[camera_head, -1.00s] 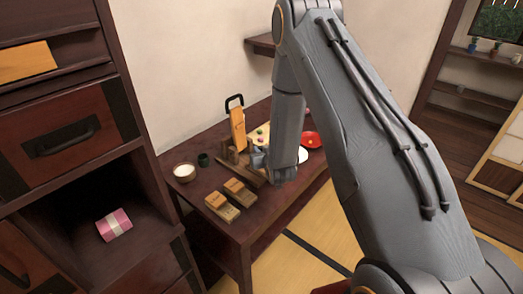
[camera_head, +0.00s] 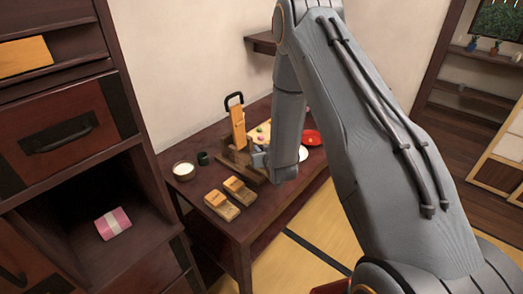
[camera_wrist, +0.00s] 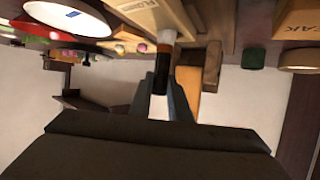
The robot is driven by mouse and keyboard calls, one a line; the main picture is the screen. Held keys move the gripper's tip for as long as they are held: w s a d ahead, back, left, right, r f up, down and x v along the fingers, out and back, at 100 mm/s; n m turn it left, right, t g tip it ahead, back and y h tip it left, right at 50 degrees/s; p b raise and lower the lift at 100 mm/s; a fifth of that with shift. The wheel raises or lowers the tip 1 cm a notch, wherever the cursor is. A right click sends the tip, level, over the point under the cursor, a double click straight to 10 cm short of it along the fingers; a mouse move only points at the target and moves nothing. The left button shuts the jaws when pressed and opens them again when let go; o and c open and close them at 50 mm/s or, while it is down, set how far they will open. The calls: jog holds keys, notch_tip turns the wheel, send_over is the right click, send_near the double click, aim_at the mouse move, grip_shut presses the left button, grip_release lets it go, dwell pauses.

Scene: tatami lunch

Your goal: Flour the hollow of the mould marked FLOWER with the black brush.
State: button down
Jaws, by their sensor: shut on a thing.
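My gripper (camera_wrist: 160,88) is shut on the black brush (camera_wrist: 160,78). The brush has a black handle, a brown band and a pale bristle end. In the wrist view its bristles are close to a wooden mould (camera_wrist: 160,14) with partly cut-off lettering that seems to begin FLO; I cannot tell if they touch. Another wooden block, lettered EAK at the picture's edge (camera_wrist: 300,20), is at the right. In the head view two wooden moulds (camera_head: 221,206) (camera_head: 240,191) lie at the table's front; their labels are too small to read. My gripper (camera_head: 260,158) is behind them, its brush hidden.
A bowl of white powder (camera_head: 184,171) and a dark green cup (camera_head: 203,158) stand at the table's left. An upright wooden board with a black handle (camera_head: 238,125) stands behind my gripper. A red plate (camera_head: 311,138) is at the right. Bare dark table (camera_head: 265,205) lies right of the moulds.

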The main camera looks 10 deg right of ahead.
jog(key=shift+s+a, duration=0.2)
jog(key=shift+a, duration=0.15)
jog(key=shift+w, duration=0.25)
jog(key=shift+s+d, duration=0.3)
dwell(0.4)
jog(key=shift+w, duration=0.3)
jog(key=shift+s+a, duration=0.25)
jog(key=shift+a, duration=0.05)
jog(key=shift+w+b, duration=0.25)
jog(key=shift+b, duration=0.05)
dwell(0.4)
jog(key=shift+s+d, duration=0.3)
jog(key=shift+w+a, duration=0.15)
dwell(0.5)
